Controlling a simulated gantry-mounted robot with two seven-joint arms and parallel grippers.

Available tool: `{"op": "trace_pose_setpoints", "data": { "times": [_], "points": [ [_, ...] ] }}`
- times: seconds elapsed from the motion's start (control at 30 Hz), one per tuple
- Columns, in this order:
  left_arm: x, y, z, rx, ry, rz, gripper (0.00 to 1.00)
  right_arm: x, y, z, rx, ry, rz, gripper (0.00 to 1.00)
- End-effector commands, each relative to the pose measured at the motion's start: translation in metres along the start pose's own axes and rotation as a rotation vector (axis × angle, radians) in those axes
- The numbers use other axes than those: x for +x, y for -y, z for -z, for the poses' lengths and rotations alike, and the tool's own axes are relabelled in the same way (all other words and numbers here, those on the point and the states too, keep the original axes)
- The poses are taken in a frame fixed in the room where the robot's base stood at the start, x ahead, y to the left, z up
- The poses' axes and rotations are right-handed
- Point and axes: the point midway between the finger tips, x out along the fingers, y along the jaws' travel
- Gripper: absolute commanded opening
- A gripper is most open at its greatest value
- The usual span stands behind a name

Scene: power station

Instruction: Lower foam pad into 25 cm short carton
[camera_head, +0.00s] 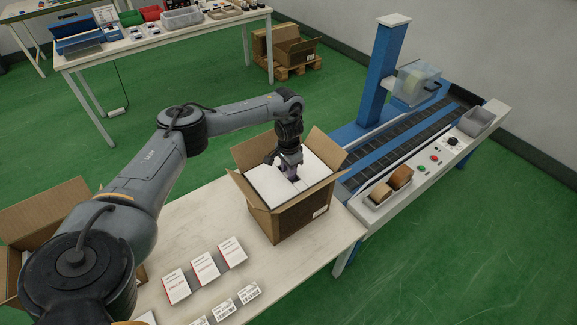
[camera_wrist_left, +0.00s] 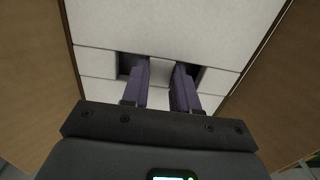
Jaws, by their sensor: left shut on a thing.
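The short carton (camera_head: 285,221) stands open on the table with its flaps spread outward. The white foam pad (camera_head: 268,187) lies level inside the carton mouth, a little below the rim. In the left wrist view the pad (camera_wrist_left: 165,25) fills the middle, with brown carton walls (camera_wrist_left: 28,85) on both sides. My left gripper (camera_head: 291,175) reaches down into the carton from above. Its purple fingers (camera_wrist_left: 160,88) enter two dark slots and are shut on the strip of pad between them. What lies under the pad is hidden. My right gripper is in neither view.
Several small white boxes (camera_head: 204,267) lie on the table (camera_head: 305,258) in front of the carton. A blue carton sealer with rollers (camera_head: 388,143) adjoins on the right. Another open carton (camera_head: 50,213) is at the left, partly behind my arm.

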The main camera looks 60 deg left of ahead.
Motion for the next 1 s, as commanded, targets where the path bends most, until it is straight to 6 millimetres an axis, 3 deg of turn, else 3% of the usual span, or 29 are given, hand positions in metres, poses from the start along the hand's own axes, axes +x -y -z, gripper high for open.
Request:
{"op": "trace_pose_setpoints", "data": {
  "times": [0.47, 0.5, 0.67, 1.0],
  "points": [
    [0.0104, 0.0003, -0.0001, 0.0, 0.0, 0.001, 0.0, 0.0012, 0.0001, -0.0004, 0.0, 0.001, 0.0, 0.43],
    [0.0103, 0.0003, -0.0001, 0.0, 0.0, 0.001, 0.33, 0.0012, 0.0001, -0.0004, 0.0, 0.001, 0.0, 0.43],
    [0.0102, 0.0003, 0.0, 0.0, 0.0, 0.001, 0.58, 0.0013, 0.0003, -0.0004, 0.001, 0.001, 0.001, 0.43],
    [0.0088, 0.0003, 0.0, 0.0, 0.0, 0.001, 0.58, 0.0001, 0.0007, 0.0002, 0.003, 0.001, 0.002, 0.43]
  ]
}}
